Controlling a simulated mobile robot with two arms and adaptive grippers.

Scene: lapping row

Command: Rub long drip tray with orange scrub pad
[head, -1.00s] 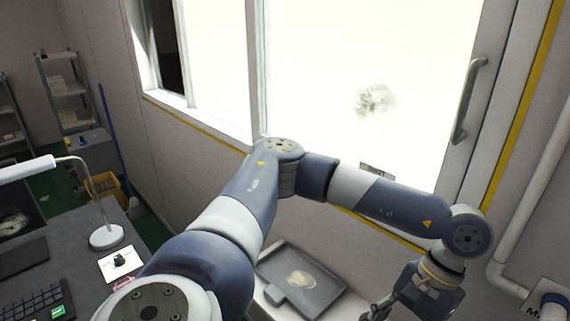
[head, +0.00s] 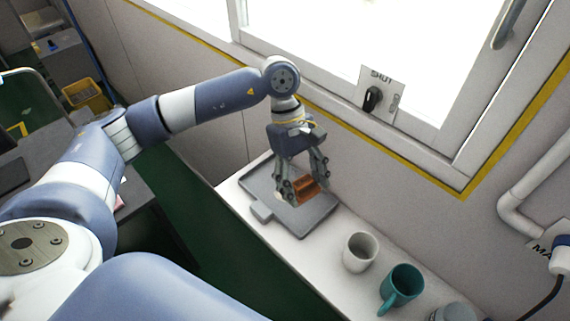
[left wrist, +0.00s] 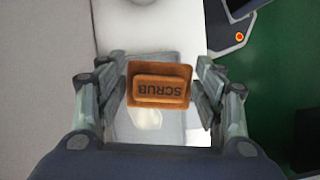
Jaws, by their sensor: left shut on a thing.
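The orange scrub pad (head: 306,189) is held between the fingers of my left gripper (head: 304,184), over the right part of the long drip tray (head: 258,185). In the left wrist view the pad (left wrist: 160,86) shows the word SCRUB between the two fingers. The tray is grey and shallow, with a short tab on its near side, and lies on a white ledge. A pale patch (left wrist: 147,117) shows on the tray, partly hidden by the pad and fingers. Whether the pad touches the tray I cannot tell. My right gripper is not in view.
A white cup (head: 360,252) and a teal mug (head: 401,288) stand on the white ledge (head: 315,257) to the right of the tray. The window wall with a black handle (head: 372,99) rises behind. A yellow crate (head: 86,95) is far left.

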